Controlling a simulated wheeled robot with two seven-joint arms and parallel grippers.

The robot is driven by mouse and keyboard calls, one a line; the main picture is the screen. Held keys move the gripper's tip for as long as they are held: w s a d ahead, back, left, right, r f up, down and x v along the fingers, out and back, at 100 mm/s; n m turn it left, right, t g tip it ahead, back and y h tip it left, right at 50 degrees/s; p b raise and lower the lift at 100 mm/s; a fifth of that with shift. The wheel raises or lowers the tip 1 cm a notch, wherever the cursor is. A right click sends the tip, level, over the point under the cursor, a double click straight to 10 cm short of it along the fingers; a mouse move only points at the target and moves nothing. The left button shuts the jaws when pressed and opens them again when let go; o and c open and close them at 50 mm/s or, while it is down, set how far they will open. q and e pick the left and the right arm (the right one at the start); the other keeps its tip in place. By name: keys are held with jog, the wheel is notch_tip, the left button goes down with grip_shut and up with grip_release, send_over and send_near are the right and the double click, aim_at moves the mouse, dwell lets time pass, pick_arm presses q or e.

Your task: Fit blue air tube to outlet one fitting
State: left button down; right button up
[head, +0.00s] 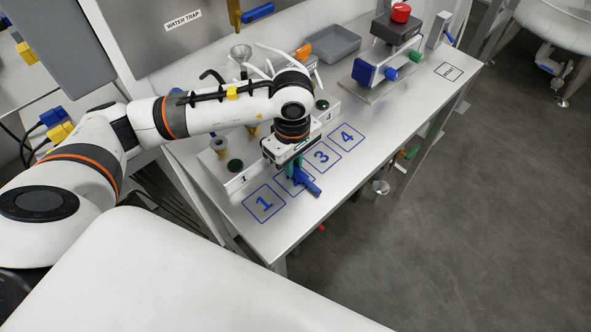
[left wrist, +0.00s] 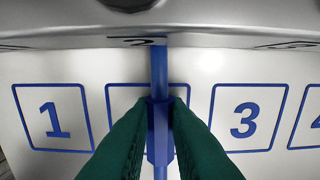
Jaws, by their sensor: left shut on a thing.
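My left gripper (head: 298,172) reaches down over the bench beside the manifold block. In the left wrist view its green fingers (left wrist: 160,105) are shut on a blue piece (left wrist: 158,140), which looks like the blue air tube. A narrow blue stem (left wrist: 160,68) runs from it toward the block. The blue piece also shows below the gripper in the head view (head: 313,188). I cannot make out the outlet one fitting's opening. My right gripper is not in view.
Squares 1 (head: 264,204), 3 (head: 322,156) and 4 (head: 347,136) on the bench look empty. A grey tray (head: 332,45) and a blue-ended fixture (head: 364,73) stand farther back. The bench's front edge is close to the gripper. A panel marked WATER TRAP (head: 183,20) stands behind.

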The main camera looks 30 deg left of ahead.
pick_arm(q)
jog(key=shift+r, duration=0.15)
dwell(0.3)
jog(key=shift+r+p, duration=1.1)
jog(key=shift+r, duration=1.05)
jog(key=m, duration=0.2)
jog(key=s+m, duration=0.1)
jog(key=shift+d+r+m, duration=0.15)
jog(key=shift+r+m, duration=0.2)
jog(key=shift+m, duration=0.05)
jog(key=m, duration=0.2)
jog(key=s+m, duration=0.1)
jog(key=shift+s+d+r+m, duration=0.1)
jog(key=shift+r+m, duration=0.25)
jog(key=shift+m, duration=0.05)
jog(key=m, duration=0.2)
jog(key=s+m, duration=0.1)
jog(key=m, duration=0.1)
jog(key=s+r+m, duration=0.1)
jog(key=m, duration=0.1)
jog(key=shift+d+m, duration=0.15)
jog(key=shift+m, duration=0.15)
